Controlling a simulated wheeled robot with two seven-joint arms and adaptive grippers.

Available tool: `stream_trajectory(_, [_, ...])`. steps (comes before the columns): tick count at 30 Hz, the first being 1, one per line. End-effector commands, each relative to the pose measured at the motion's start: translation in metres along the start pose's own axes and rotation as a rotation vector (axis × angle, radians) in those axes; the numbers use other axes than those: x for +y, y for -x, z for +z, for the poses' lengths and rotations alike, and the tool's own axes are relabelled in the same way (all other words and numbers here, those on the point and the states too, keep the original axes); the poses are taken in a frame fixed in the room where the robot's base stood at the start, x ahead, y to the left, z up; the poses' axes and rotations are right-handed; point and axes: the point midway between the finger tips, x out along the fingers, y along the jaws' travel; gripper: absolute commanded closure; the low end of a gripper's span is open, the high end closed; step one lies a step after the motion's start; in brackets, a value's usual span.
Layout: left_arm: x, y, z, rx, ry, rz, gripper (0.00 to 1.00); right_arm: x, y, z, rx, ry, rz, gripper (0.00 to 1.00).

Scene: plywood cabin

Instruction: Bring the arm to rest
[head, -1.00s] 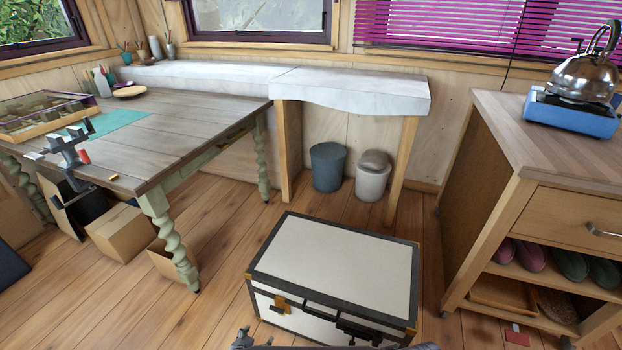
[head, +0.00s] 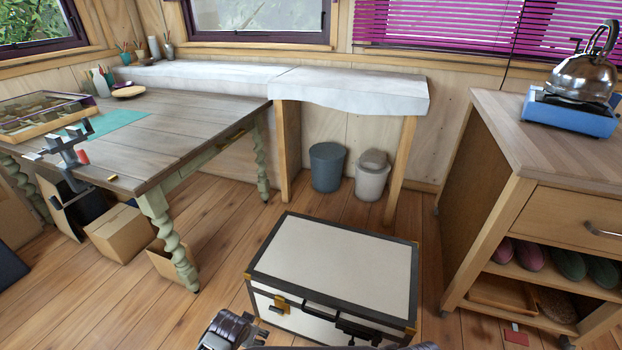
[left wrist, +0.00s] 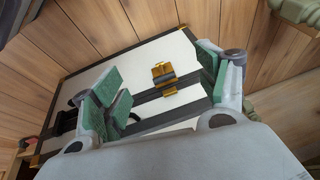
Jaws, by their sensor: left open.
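My left gripper (left wrist: 160,82) is open in the left wrist view, its green-padded fingers spread apart with nothing between them. Behind the gap lies the white trunk (left wrist: 120,68) with dark edging and a brass latch (left wrist: 163,78); I see no contact with it. In the head view, part of my left arm or gripper (head: 230,331) shows at the bottom edge, in front of the trunk (head: 335,262). Its fingers cannot be made out there. A small grey piece at the bottom edge further right is too cut off to identify. My right gripper is not recognizable in view.
A wooden table (head: 185,130) with a clamp-like device (head: 68,145) stands at left. A wooden cabinet (head: 510,190) carrying a blue stove (head: 570,110) and kettle (head: 583,78) stands at right. Two bins (head: 327,167) stand under the white-topped bench. Floor beside the trunk is clear.

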Motion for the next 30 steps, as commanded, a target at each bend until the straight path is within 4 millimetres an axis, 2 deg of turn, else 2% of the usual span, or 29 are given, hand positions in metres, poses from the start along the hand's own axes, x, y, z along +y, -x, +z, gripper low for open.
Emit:
stream_trajectory(1, [0.002, 0.013, -0.002, -0.005, 0.007, 0.007, 0.26, 0.0, 0.0, 0.0, 0.0, 0.0, 0.0, 0.6])
stream_trajectory(9, [0.012, 0.076, -0.004, -0.018, 0.056, 0.049, 0.26, 0.0, 0.0, 0.0, 0.0, 0.0, 0.0, 0.6])
stream_trajectory(17, [0.019, 0.123, -0.003, 0.039, 0.121, 0.084, 0.26, 0.0, 0.0, 0.0, 0.0, 0.0, 0.0, 0.6])
stream_trajectory(22, [0.025, 0.134, 0.012, 0.034, 0.157, 0.1, 0.26, 0.0, 0.0, 0.0, 0.0, 0.0, 0.0, 0.6])
stream_trajectory(30, [0.039, 0.126, 0.048, -0.029, 0.189, 0.127, 0.26, 0.0, 0.0, 0.0, 0.0, 0.0, 0.0, 0.6])
